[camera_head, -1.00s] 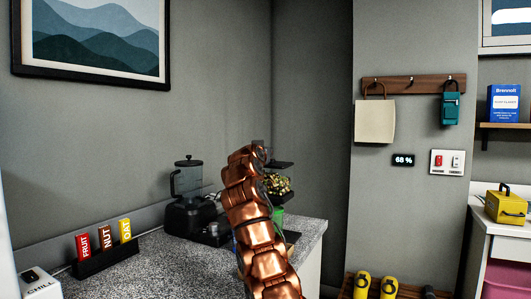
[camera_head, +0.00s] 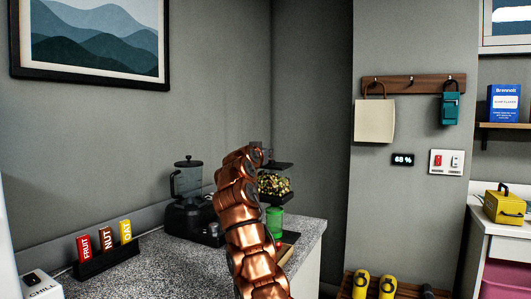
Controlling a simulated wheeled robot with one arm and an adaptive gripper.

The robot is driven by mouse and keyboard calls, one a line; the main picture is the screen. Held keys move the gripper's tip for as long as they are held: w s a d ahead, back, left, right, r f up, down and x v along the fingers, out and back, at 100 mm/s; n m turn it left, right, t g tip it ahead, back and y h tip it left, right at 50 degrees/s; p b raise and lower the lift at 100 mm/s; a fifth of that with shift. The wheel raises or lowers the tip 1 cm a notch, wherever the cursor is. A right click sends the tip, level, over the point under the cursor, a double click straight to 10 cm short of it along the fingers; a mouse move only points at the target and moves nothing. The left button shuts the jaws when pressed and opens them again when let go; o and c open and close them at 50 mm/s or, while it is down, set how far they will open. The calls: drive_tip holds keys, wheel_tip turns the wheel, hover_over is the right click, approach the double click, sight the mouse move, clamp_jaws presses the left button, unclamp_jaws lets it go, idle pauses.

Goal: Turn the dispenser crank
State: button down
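The dispenser (camera_head: 274,185) stands at the far right end of the grey speckled counter. It has a dark top and a clear hopper with pale yellow-green bits inside. A green cup (camera_head: 274,221) stands below the hopper. My copper arm rises in front of the dispenser and covers its left side. No crank can be made out. My gripper is not visible; the far end of my arm curls away beside the dispenser's top, and contact cannot be told.
A black blender (camera_head: 187,205) stands left of my arm. Yellow dumbbell-like items (camera_head: 361,286) sit on a wooden rack at lower right.

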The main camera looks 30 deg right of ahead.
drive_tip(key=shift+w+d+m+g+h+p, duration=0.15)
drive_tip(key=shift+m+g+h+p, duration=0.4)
drive_tip(key=shift+p, duration=0.75)
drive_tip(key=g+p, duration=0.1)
drive_tip(key=p, duration=0.1)
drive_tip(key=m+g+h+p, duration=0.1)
drive_tip(key=p, duration=0.2)
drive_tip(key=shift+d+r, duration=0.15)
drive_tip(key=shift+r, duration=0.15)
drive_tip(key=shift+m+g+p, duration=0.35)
drive_tip(key=shift+p, duration=0.35)
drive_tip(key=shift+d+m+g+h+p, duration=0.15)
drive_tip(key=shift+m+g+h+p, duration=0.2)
drive_tip(key=shift+p, duration=0.9)
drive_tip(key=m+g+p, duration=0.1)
drive_tip(key=p, duration=0.3)
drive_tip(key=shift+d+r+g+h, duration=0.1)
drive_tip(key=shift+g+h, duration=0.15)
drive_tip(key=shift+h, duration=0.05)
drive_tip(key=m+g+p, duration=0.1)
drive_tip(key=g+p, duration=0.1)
drive_tip(key=p, duration=0.4)
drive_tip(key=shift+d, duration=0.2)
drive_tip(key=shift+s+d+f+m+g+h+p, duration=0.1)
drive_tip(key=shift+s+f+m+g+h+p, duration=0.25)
drive_tip(key=shift+p, duration=0.5)
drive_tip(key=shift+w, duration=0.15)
